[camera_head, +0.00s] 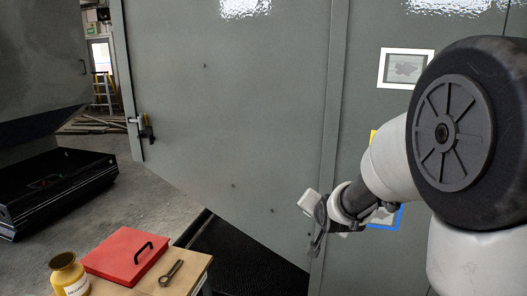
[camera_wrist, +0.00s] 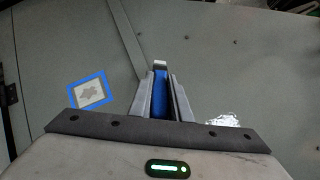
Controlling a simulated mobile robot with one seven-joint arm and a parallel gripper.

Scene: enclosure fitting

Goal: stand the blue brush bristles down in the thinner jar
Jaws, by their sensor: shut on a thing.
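My gripper (camera_wrist: 162,82) is shut on the blue brush (camera_wrist: 160,92) in the wrist view. The blue part lies between the two fingers, and a pale end shows at the fingertips. I cannot tell from here which way the bristles point. In the head view my gripper (camera_head: 316,222) is in front of the grey enclosure wall, well above and to the right of the table.
A red lid or box (camera_head: 118,253) with a black handle and a dark wrench (camera_head: 171,272) lie on the wooden table (camera_head: 193,267). The grey enclosure wall (camera_head: 235,120) fills the background. A blue-taped patch (camera_wrist: 88,92) shows in the wrist view.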

